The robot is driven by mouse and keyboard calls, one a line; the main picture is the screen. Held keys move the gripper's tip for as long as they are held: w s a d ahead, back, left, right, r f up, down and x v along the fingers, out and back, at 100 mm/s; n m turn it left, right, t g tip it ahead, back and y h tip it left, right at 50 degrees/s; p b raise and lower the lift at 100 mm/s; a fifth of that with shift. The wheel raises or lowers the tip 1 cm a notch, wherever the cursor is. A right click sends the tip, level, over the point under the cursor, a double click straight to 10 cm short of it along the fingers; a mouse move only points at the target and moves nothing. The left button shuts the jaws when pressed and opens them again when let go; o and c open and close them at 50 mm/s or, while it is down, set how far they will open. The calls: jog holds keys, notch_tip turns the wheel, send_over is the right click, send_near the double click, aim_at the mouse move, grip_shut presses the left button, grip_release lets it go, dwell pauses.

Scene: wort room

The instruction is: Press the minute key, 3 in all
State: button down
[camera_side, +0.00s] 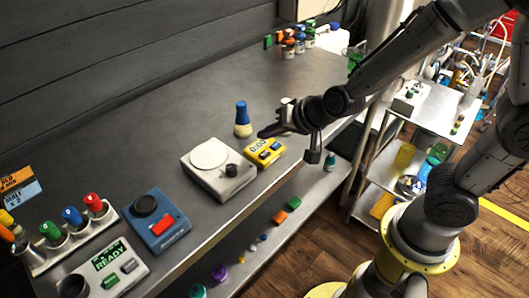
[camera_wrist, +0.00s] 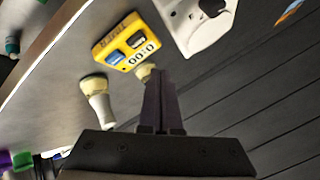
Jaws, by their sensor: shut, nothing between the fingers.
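The yellow timer (camera_side: 264,152) sits on the steel bench near its front edge, beside a white scale. In the wrist view, the timer (camera_wrist: 105,47) shows a display (camera_wrist: 140,54) with zeros, a blue key (camera_wrist: 115,57) and a dark key (camera_wrist: 136,41). Key markings are too small to read, so I cannot tell which is the minute key. My gripper (camera_side: 263,133) is shut and empty, above and close to the timer's back edge in the side view. In the wrist view, my gripper's fingertips (camera_wrist: 158,78) point toward the timer's display side. Contact with a key is not visible.
A white scale (camera_side: 217,170) stands left of the timer. A blue-topped cream bottle (camera_side: 242,121) stands just behind my gripper. A blue device with a red key (camera_side: 162,226) and a READY panel (camera_side: 110,257) sit further left.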

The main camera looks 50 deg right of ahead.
jog(key=shift+f, duration=1.6)
jog(key=shift+f, duration=0.1)
dwell(0.8)
jog(key=shift+f, duration=0.3)
jog(key=shift+f, duration=0.45)
dwell(0.8)
jog(key=shift+r, duration=0.85)
jog(key=shift+r, duration=2.5)
dwell(0.6)
